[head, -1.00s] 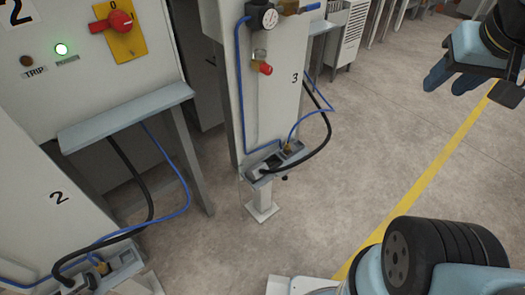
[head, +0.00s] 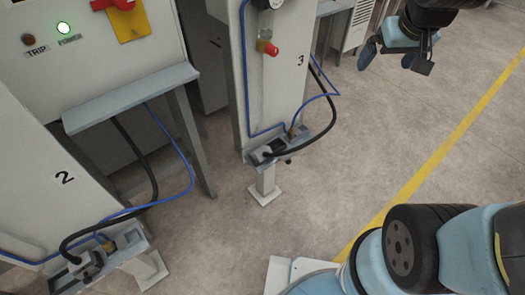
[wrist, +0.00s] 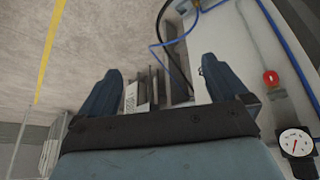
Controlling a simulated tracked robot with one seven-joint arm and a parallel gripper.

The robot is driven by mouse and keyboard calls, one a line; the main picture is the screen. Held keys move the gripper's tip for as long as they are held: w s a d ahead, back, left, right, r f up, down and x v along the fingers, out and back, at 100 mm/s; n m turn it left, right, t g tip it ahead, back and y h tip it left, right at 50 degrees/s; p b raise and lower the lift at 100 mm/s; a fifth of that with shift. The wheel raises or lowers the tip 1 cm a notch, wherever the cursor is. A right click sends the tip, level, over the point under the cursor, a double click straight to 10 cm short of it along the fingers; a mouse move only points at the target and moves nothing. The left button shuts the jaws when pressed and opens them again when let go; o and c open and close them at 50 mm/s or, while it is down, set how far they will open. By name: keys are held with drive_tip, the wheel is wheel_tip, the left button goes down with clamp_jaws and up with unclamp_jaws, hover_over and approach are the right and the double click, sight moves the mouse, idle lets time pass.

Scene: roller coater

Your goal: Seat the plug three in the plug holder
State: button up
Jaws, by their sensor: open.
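The holder (head: 312,140) is a narrow grey tray on a short post, at the foot of the white column marked 3 in the head view. A dark plug (head: 268,153) at the end of a thick black cable is at its near left end; whether it is fully seated is too small to tell. A brass fitting with a blue hose is beside it. My gripper (head: 396,58) is open and empty, above the floor to the upper right of the holder and apart from it. Its two dark fingers stand apart in the wrist view (wrist: 160,72).
A similar holder (head: 120,250) with black cable and blue hose stands at station 2, lower left. A red valve (head: 268,48) sticks out of column 3; a gauge (wrist: 296,142) shows in the wrist view. Floor right of the column is clear, with a yellow line (head: 440,155).

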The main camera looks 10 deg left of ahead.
drive_tip(key=w+a+f+n, duration=0.2)
drive_tip(key=w+a+f, duration=0.3)
drive_tip(key=a+f, duration=0.25)
drive_tip(key=n+g+y, duration=0.2)
drive_tip(key=n+y, duration=0.1)
drive_tip(key=n, duration=0.2)
approach(263, 150)
drive_tip(key=shift+x, duration=4.7)
drive_tip(key=shift+s, duration=0.15)
drive_tip(key=c, duration=1.4)
drive_tip(key=shift+r, duration=0.1)
